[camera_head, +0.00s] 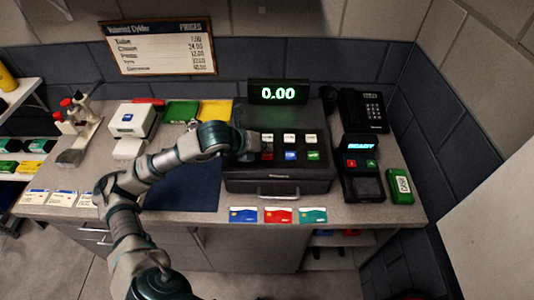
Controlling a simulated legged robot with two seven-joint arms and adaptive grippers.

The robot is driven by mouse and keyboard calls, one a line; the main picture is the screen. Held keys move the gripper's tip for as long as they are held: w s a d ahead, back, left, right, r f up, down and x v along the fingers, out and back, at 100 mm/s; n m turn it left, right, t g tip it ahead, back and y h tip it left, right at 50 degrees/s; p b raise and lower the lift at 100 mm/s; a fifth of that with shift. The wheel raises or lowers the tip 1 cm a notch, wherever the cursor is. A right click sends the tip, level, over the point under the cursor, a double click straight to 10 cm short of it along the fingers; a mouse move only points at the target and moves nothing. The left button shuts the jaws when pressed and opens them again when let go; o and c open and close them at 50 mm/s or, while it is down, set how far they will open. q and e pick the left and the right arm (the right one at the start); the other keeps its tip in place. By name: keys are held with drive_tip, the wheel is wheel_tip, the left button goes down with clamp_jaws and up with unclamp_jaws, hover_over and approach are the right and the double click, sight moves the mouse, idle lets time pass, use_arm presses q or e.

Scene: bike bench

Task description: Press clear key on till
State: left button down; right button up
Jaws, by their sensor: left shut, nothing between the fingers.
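The black till (277,184) stands on the counter, with a lit display (278,93) behind it reading 0.00. Its keys sit in two rows: white keys (290,138) at the back and a red key (267,155), a blue key (291,155) and a green key (313,155) in front. Key labels are too small to read, so I cannot tell which is clear. My left gripper (247,155) is shut and empty at the left side of the keys, close to the red key. Contact with a key cannot be told. My right gripper is not in view.
A card terminal (362,167) reading READY, a telephone (363,110) and a green box (400,187) stand right of the till. Three cards (278,215) lie along the counter's front edge. A white box (132,119) and a dark blue mat (185,188) are left.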

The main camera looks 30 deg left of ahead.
sight(266, 156)
use_arm(q)
wheel_tip(266, 156, up, 6)
drive_tip(key=p, duration=0.4)
drive_tip(key=shift+r, duration=0.1)
idle(0.8)
